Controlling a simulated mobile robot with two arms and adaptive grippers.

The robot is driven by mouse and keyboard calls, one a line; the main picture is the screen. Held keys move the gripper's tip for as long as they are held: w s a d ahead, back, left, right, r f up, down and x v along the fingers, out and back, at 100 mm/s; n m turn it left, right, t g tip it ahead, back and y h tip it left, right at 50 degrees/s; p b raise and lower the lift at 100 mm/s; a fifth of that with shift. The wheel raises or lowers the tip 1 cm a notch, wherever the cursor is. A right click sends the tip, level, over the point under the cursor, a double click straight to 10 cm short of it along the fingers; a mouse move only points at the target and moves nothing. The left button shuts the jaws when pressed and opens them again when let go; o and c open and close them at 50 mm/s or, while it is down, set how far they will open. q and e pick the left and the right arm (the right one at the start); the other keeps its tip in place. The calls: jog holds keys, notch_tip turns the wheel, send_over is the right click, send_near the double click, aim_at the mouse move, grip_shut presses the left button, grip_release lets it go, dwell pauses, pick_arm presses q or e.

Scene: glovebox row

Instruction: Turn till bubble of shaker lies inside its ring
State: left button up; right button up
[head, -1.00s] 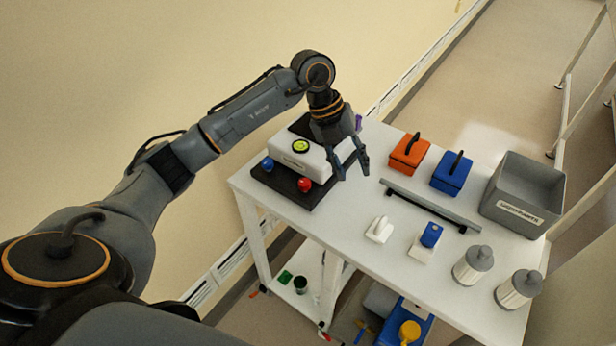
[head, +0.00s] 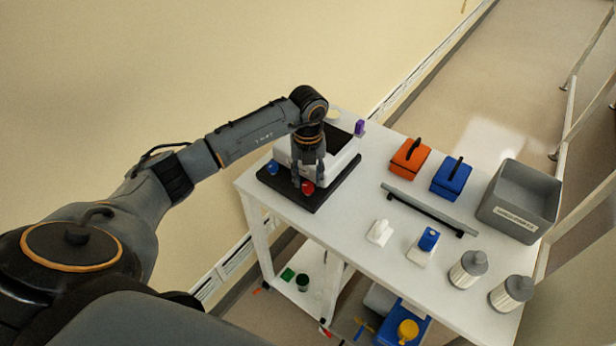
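The shaker (head: 345,168) is a white box on a black base plate (head: 325,200) at the left end of the table. A red knob (head: 307,188) is at its front corner, a blue knob (head: 271,168) at its left corner and a purple one (head: 360,128) at the back. My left gripper (head: 308,183) points down at the red knob, with its fingers apart on either side of it. I cannot tell whether they touch it. The gripper and wrist hide the green bubble level. My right gripper is not in view.
Orange (head: 410,157) and blue (head: 451,178) handled boxes, a grey bar (head: 428,209), a grey bin (head: 520,199) and two ribbed jars (head: 468,270) stand to the right. A white switch-like piece (head: 379,232) and a blue-topped one (head: 428,240) are near the front edge.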

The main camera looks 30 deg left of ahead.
pick_arm(q)
jog(key=shift+f, duration=1.05)
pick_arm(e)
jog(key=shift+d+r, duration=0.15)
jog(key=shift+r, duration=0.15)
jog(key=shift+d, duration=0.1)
pick_arm(q)
grip_shut()
jog(key=shift+f+m+b, duration=0.1)
jog(key=shift+m+b, duration=1.1)
jog(key=m+b, duration=0.2)
jog(key=shift+w+m, duration=0.1)
jog(key=shift+m, duration=0.3)
jog(key=m+b, duration=0.3)
jog(key=shift+m, duration=0.4)
jog(key=shift+m+b, duration=0.8)
jog(key=shift+m, duration=0.2)
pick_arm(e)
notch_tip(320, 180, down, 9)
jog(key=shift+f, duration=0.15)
pick_arm(q)
jog(key=shift+r, duration=0.2)
